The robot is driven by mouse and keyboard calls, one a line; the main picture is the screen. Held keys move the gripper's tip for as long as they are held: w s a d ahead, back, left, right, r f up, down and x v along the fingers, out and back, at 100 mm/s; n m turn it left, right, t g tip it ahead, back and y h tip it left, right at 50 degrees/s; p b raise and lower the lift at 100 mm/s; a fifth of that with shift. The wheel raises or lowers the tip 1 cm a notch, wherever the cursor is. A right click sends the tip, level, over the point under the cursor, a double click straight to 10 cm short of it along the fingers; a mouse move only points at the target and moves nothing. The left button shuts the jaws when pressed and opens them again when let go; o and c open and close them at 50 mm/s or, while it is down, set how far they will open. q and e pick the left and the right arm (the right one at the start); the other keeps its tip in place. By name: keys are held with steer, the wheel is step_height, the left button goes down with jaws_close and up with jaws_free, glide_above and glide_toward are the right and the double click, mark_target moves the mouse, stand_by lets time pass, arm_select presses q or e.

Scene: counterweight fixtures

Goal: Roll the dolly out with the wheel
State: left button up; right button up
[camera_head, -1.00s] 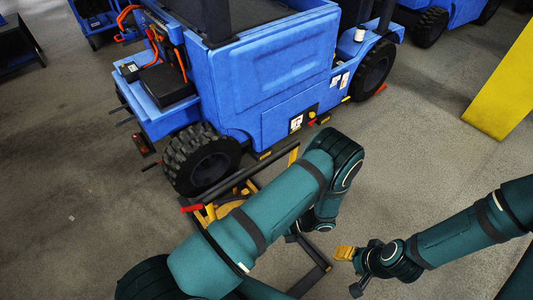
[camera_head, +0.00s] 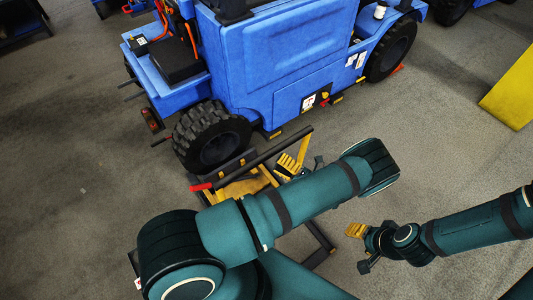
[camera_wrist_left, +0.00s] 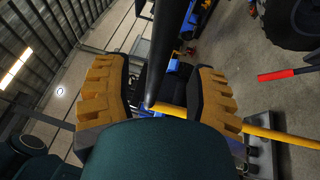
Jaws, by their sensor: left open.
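The dolly (camera_head: 243,187) is a low black and yellow frame on the floor, with a dark bar (camera_head: 265,155) across it and a red-tipped lever (camera_head: 200,187). The wheel (camera_head: 212,138), a chunky black tire, stands upright at the blue vehicle's near corner, just behind the dolly. I cannot tell whether it rests on the dolly. My left gripper (camera_head: 288,165) is open beside the bar. In the left wrist view its yellow ribbed fingers (camera_wrist_left: 156,95) are apart, with the dark bar (camera_wrist_left: 163,50) showing between them. My right gripper (camera_head: 358,247) is over bare floor; its opening is unclear.
The blue vehicle (camera_head: 275,65) stands across the back, with a second wheel (camera_head: 392,52) at right. A yellow post (camera_head: 512,90) is at the far right. The floor (camera_head: 80,220) at left and front right is clear.

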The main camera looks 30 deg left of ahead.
mark_target(266, 155)
arm_select(q)
steer(key=shift+a+r, duration=0.25)
steer(key=shift+a, duration=1.05)
steer(key=shift+a+r, duration=0.25)
steer(key=shift+a, duration=1.05)
steer(key=shift+c, duration=0.5)
jaws_close()
